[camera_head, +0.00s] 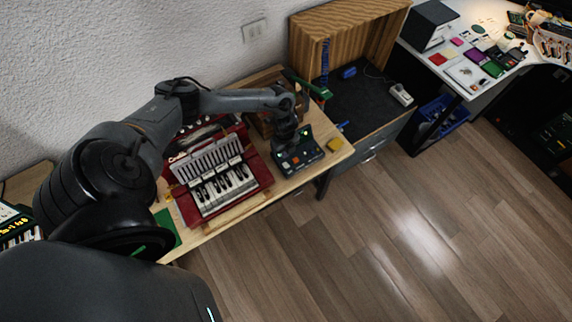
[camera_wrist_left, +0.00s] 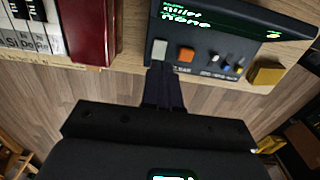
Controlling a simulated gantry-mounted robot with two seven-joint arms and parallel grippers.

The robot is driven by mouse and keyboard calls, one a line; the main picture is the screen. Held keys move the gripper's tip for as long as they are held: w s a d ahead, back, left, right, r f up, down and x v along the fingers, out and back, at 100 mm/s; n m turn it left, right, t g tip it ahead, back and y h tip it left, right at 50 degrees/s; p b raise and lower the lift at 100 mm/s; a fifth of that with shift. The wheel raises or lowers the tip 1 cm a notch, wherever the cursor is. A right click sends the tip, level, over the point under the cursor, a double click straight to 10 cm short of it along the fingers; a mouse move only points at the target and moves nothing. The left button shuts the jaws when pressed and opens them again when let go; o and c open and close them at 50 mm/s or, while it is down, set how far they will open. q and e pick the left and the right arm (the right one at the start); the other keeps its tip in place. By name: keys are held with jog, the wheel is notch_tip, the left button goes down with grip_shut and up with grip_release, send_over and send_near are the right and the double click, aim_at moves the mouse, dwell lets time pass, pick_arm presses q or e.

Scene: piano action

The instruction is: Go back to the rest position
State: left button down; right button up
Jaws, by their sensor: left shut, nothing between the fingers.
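My left arm reaches in from the left in the head view, over the wooden bench. Its gripper (camera_head: 287,147) points down at the dark control box (camera_head: 305,157). In the left wrist view the gripper (camera_wrist_left: 161,70) is shut, with nothing between its fingers. The fingertips are at the front of the box (camera_wrist_left: 215,35), just below its pale grey button (camera_wrist_left: 160,48); I cannot tell if they touch. An orange button (camera_wrist_left: 186,54) is to the right. The screen shows green text. My right gripper is in neither view.
The red piano action model (camera_head: 222,180) with white keys stands left of the box. A yellow block (camera_head: 334,144) lies to its right on the bench (camera_head: 290,187). A wooden cabinet (camera_head: 300,40) and a white table (camera_head: 455,85) stand farther right. The floor in front is clear.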

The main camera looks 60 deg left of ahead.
pick_arm(q)
jog(key=w+d+f+t+h, duration=0.1)
jog(key=d+t+h, duration=0.15)
jog(key=d, duration=1.85)
jog(key=s+d+r+n+t, duration=0.2)
jog(key=d+r+n+t, duration=0.15)
jog(key=d+r, duration=0.4)
jog(key=s+a+r+n+g+y, duration=0.2)
jog(key=s+a+r+n+g, duration=0.15)
jog(key=s+r+n, duration=0.75)
notch_tip(320, 180, up, 12)
jog(key=t+p, duration=0.1)
jog(key=p, duration=1.1)
jog(key=shift+s+n+p, duration=0.15)
jog(key=shift+n+p, duration=0.25)
jog(key=shift+n, duration=0.05)
jog(key=shift+a, duration=0.1)
